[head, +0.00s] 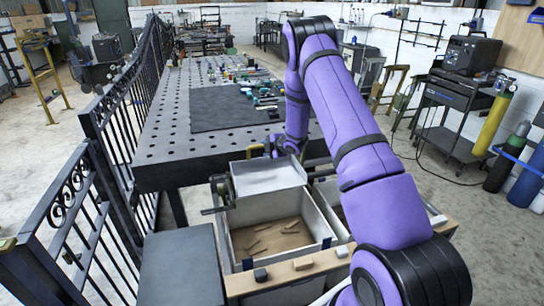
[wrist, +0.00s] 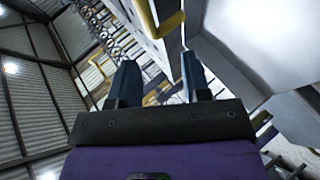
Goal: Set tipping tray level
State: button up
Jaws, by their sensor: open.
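The tipping tray (head: 268,176) is a pale grey metal tray above the back of an open bin (head: 325,218) in the head view. It looks tilted, but I cannot tell its exact angle. A yellow handle (head: 254,150) shows at its far edge; a yellow bar, likely this handle, shows in the wrist view (wrist: 168,24), ahead of the fingers. My gripper (head: 284,143) is just beyond the tray's far right side, partly hidden by my arm. In the wrist view my gripper (wrist: 158,75) has its two dark fingers apart with nothing held between them.
Several wooden pieces (head: 264,239) lie in the bin. A wooden ledge (head: 305,264) runs along its front. A perforated table (head: 170,135) with a dark mat (head: 222,110) and tools stands behind. A black iron gate (head: 88,215) borders the left.

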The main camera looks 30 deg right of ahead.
jog(key=s+a, duration=0.2)
jog(key=s, duration=0.4)
jog(key=shift+s+r, duration=0.3)
jog(key=shift+s, duration=0.05)
notch_tip(320, 180, up, 14)
jog(key=s+a+r+m+h, duration=0.1)
jog(key=s+a+m+h, duration=0.1)
jog(key=m, duration=0.2)
jog(key=s+a+r+m+g+h, duration=0.1)
jog(key=s+a+r+m, duration=0.15)
jog(key=s+r, duration=0.35)
jog(key=s+a+r+m+g+h, duration=0.1)
jog(key=s+a+r+m, duration=0.2)
jog(key=r, duration=0.5)
jog(key=s+a+r+m+g, duration=0.1)
jog(key=s+a+r+m, duration=0.1)
jog(key=s, duration=0.9)
jog(key=s+a+r+m+g+y, duration=0.1)
jog(key=s+a, duration=0.4)
jog(key=s, duration=0.6)
jog(key=s+a+r+m+g+y, duration=0.1)
jog(key=s+a+r+m, duration=0.3)
jog(key=s, duration=0.6)
jog(key=shift+s+a+r+m+g, duration=0.25)
jog(key=shift+s+m+g, duration=0.15)
jog(key=shift+g, duration=0.3)
jog(key=shift+d, duration=0.1)
